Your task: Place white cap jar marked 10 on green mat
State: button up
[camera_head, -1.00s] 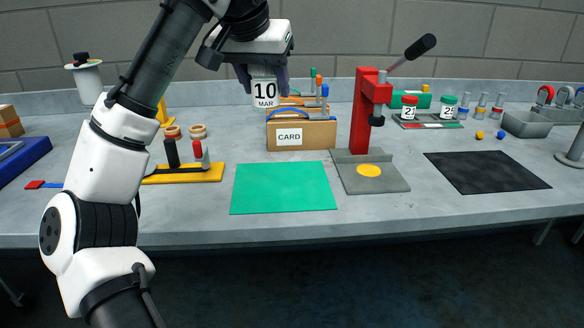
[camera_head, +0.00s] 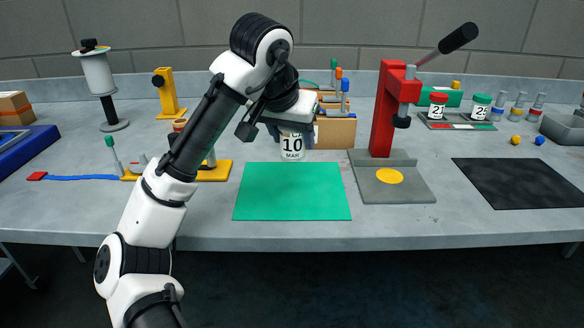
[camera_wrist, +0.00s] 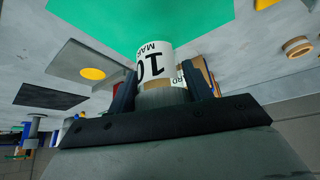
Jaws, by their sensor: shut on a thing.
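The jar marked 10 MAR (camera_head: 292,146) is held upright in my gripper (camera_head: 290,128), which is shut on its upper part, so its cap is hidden. In the head view the jar appears at the far edge of the green mat (camera_head: 290,195); it looks to be above the surface, but its exact height is hard to tell. The wrist view shows the jar (camera_wrist: 155,60) between the fingers (camera_wrist: 160,88), with the green mat (camera_wrist: 150,18) beyond it. The mat is bare.
A red press (camera_head: 386,110) on a grey base with a yellow disc (camera_head: 389,176) stands right of the mat. A cardboard box (camera_head: 337,133) is behind it. A yellow stand (camera_head: 214,172) is at left. A black mat (camera_head: 520,182) lies at far right. Jars with red (camera_head: 438,98) and green (camera_head: 481,99) caps stand behind.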

aim_at(289, 160)
jog(key=shift+f, duration=3.45)
jog(key=shift+f, duration=0.15)
jog(key=o, duration=1.1)
jog(key=v, duration=1.2)
jog(key=shift+r, duration=0.25)
